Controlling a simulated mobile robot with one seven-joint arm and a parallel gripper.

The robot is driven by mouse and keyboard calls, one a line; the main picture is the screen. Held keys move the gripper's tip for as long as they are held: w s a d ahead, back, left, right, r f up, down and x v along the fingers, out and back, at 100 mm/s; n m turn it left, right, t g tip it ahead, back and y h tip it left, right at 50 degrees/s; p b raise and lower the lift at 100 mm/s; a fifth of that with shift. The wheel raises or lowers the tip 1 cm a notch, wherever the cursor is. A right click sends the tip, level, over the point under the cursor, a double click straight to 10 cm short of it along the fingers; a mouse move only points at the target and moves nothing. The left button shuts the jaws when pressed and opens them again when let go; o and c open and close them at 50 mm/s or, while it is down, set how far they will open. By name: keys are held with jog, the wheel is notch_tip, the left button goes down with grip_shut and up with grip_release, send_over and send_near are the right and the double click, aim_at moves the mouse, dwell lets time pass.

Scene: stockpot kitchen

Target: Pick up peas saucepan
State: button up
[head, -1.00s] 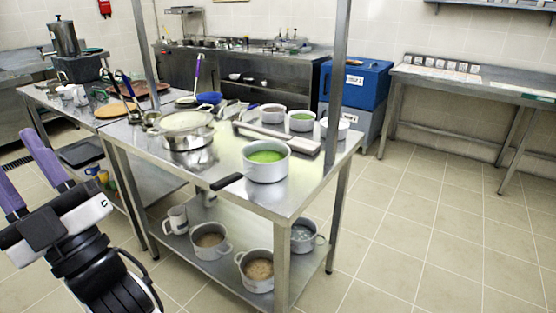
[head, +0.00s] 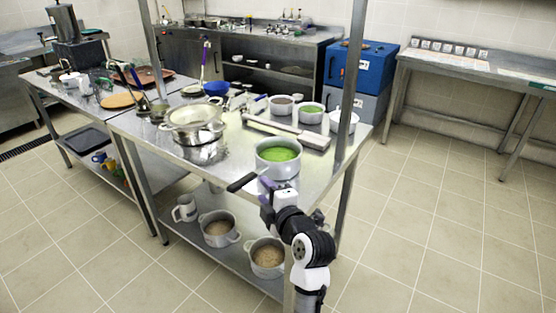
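The peas saucepan (head: 277,167) is a light metal pan with bright green contents. It stands upright near the front right of the steel table (head: 225,172). Its black handle (head: 242,182) points to the front left, reaching out by the table's front edge. My gripper (head: 265,197), with purple fingers, is at the table's front edge, just right of and below the handle in the picture. Whether it touches the handle cannot be told. The finger gap is too small and partly hidden to judge.
A large pot (head: 198,135) with a pale top stands to the left. Behind the saucepan are a long metal tray (head: 285,132), a smaller pot with green contents (head: 311,115) and a table post (head: 350,100). Pots (head: 267,272) stand on the shelf below. Floor at right is clear.

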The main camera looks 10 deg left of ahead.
aim_at(254, 177)
jog(key=x, duration=0.3)
jog(key=shift+w+a+p, duration=0.25)
jog(key=shift+a+p, duration=0.1)
jog(key=p+x, duration=0.2)
jog(key=x, duration=0.2)
jog(key=shift+w+a+r+p, duration=0.15)
jog(key=shift+w+p, duration=0.15)
jog(key=shift+w+a+f, duration=0.25)
jog(key=shift+w, duration=0.1)
grip_shut()
jog(key=shift+r, duration=0.15)
